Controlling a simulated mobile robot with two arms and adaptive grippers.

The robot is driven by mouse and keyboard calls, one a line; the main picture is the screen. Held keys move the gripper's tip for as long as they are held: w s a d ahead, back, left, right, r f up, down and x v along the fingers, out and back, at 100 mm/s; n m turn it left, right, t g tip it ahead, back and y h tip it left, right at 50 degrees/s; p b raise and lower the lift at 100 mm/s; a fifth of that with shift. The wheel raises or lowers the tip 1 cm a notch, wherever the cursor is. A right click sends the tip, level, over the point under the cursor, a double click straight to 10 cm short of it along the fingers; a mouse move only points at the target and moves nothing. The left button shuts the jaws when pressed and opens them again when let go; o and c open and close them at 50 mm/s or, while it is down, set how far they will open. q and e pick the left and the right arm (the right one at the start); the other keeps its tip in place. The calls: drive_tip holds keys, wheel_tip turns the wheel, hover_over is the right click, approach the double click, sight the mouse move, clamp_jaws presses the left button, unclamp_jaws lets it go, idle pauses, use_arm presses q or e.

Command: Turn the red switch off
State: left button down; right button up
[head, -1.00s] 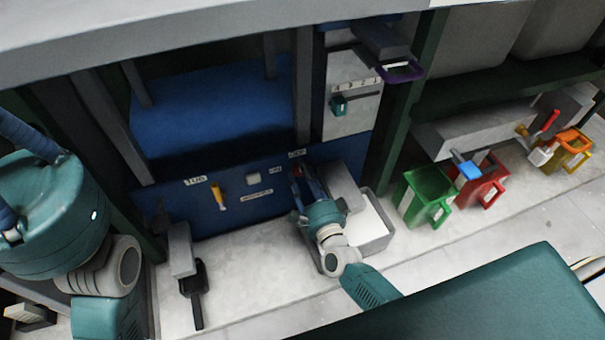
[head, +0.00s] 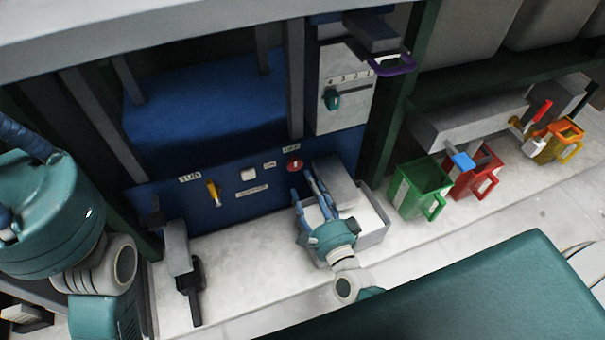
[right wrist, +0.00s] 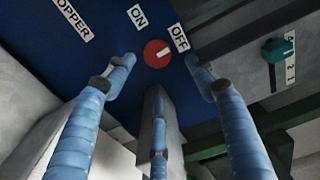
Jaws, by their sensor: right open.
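The red switch (head: 294,165) is a round red knob with a white bar, on the blue front panel (head: 225,213). In the right wrist view the red switch (right wrist: 157,53) lies between the ON label (right wrist: 138,16) and the OFF label (right wrist: 179,37). Its white bar is turned toward the OFF side. My right gripper (head: 304,184) is open and empty, below and in front of the switch, apart from it. In the right wrist view its blue fingers (right wrist: 160,62) spread to either side of the knob.
A yellow handle (head: 213,193) and a white button (head: 248,174) are left of the switch. A grey block (head: 334,181) and an open grey bin (head: 375,236) are close by my right gripper. Green (head: 420,187) and red (head: 474,171) containers stand farther right.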

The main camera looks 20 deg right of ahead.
drive_tip(key=shift+s+d, duration=0.1)
drive_tip(key=shift+s, duration=2.05)
